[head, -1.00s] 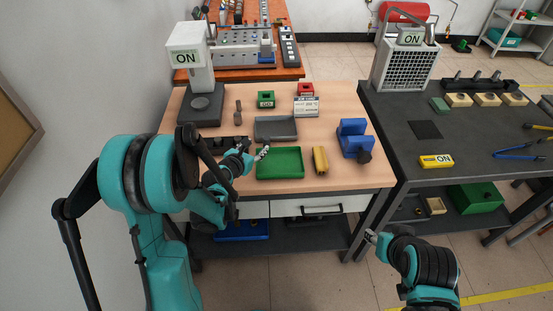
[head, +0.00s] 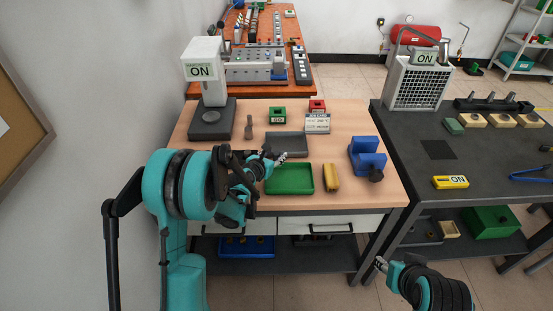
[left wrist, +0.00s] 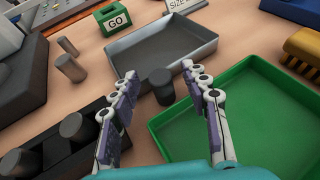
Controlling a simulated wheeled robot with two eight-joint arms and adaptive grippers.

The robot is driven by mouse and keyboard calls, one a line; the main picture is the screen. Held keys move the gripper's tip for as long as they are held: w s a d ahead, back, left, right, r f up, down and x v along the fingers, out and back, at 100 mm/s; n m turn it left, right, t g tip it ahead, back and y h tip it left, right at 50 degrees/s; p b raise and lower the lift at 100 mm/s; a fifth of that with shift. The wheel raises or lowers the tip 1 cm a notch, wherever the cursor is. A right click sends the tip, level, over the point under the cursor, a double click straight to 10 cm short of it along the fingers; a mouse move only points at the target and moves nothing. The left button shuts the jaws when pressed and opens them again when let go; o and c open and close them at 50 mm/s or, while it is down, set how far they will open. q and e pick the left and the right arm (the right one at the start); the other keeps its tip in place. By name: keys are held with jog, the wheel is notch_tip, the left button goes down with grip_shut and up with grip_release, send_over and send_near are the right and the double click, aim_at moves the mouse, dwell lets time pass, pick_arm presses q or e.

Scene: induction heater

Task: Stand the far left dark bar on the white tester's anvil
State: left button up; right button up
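The white tester (head: 200,62) reads ON and stands at the table's back left. Its dark anvil base (head: 211,121) is bare. My left gripper (left wrist: 158,74) is open, its fingers on either side of a dark bar (left wrist: 160,87), with gaps showing and nothing gripped. A dark rack (left wrist: 95,160) at the lower left of the left wrist view holds more dark bars (left wrist: 75,127); in the head view my arm hides it. Two brownish bars (left wrist: 70,68) stand beside the tester. My right gripper (head: 380,264) is low in front of the tables, its fingers too small to judge.
A grey tray (head: 286,145) and green tray (head: 289,180) lie close to the left gripper. A green GO box (head: 278,115) and a size sign (head: 317,124) stand behind.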

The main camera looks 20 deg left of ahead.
pick_arm(q)
grip_shut()
